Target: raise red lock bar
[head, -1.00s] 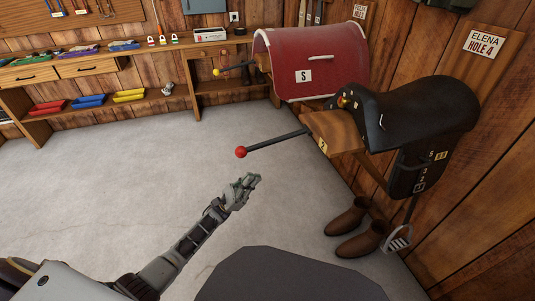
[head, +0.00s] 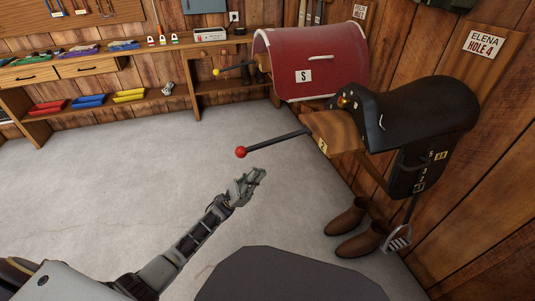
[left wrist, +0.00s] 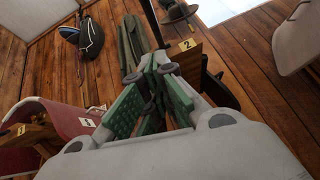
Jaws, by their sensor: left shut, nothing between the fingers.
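The lock bar (head: 278,141) is a dark rod with a red ball knob (head: 241,152) at its free end. It sticks out to the left from the wooden saddle rack (head: 335,130) that bears the black saddle (head: 425,112), rising slightly toward the rack. My left gripper (head: 256,178) is shut and empty, below and slightly right of the red knob, apart from the bar in the picture. In the left wrist view its green-padded fingers (left wrist: 152,92) are together. A dark rod near their tips there may be the bar; I cannot tell for sure. My right gripper is not in view.
A second rack with a red blanket (head: 315,65) and a yellow-knobbed bar (head: 232,69) stands behind. Brown boots (head: 350,228) and a hanging stirrup (head: 397,239) are at lower right. A workbench (head: 100,65) lines the back wall. The floor at left is clear.

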